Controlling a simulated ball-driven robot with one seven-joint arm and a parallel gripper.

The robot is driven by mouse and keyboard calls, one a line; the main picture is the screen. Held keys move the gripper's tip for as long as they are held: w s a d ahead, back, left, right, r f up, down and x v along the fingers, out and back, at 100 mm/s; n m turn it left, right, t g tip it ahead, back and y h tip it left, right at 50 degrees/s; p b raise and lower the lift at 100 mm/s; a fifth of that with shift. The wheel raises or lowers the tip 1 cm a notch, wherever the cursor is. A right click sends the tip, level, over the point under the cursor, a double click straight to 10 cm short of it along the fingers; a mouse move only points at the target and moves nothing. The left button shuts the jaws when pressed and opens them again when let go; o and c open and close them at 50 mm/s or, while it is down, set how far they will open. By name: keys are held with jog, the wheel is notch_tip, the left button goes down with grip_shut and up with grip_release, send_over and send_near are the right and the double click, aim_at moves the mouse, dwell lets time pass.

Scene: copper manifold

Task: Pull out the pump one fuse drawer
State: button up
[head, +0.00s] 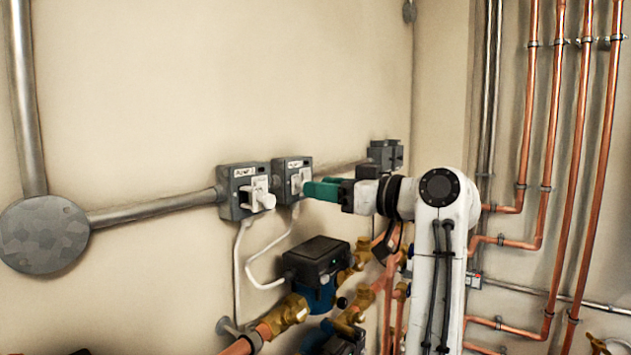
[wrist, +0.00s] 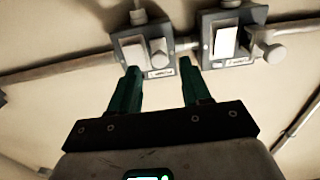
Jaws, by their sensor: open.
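Two grey fused units sit side by side on the wall, each with a white front part and a label too small to read surely. The left unit (head: 240,180) has a white piece (head: 262,194) standing out from its front; in the wrist view this unit (wrist: 207,50) is on the right. The right unit (head: 293,165) has a smaller-looking white piece (head: 299,180), partly behind my gripper; it is on the left in the wrist view (wrist: 128,38). My gripper (head: 318,190) is open and empty, its green fingers (wrist: 160,75) pointing at that unit. Contact cannot be told.
A grey conduit (head: 150,210) runs along the wall to a round box (head: 45,235). A black and blue pump (head: 316,265) with brass valves stands below the units. Copper pipes (head: 545,170) rise at right. The wall above is clear.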

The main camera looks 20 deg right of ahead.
aim_at(301, 185)
jog(key=shift+x, duration=1.2)
jog(key=shift+c, duration=0.3)
grip_shut()
